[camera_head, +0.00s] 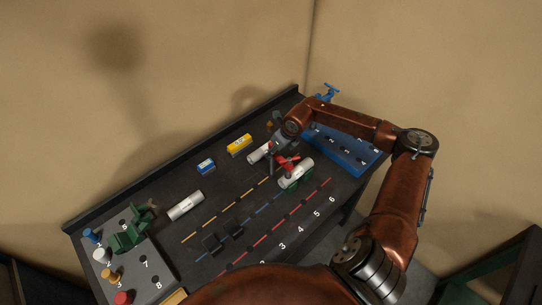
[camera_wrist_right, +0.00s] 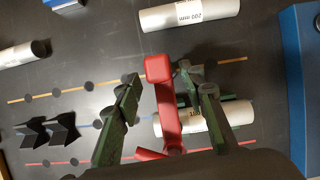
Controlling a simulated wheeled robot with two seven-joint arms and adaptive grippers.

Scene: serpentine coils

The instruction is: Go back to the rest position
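My right arm reaches in from the right in the head view. Its gripper (camera_head: 284,156) hangs over the dark bench near a red handle (camera_head: 290,164). In the right wrist view the two fingers (camera_wrist_right: 160,82) stand apart on either side of the red handle (camera_wrist_right: 164,105), so the gripper looks open. The red handle stands over a white cylinder (camera_wrist_right: 212,117), with green parts beside it. This cylinder also shows in the head view (camera_head: 297,173). My left gripper is not in view.
The dark bench holds another white cylinder (camera_head: 185,205), a yellow box (camera_head: 239,145), a blue box (camera_head: 206,167) and a blue numbered block (camera_head: 350,151). A grey plate (camera_head: 165,259) at left carries coloured knobs and a green clamp (camera_head: 127,238). Coloured lines cross the bench middle.

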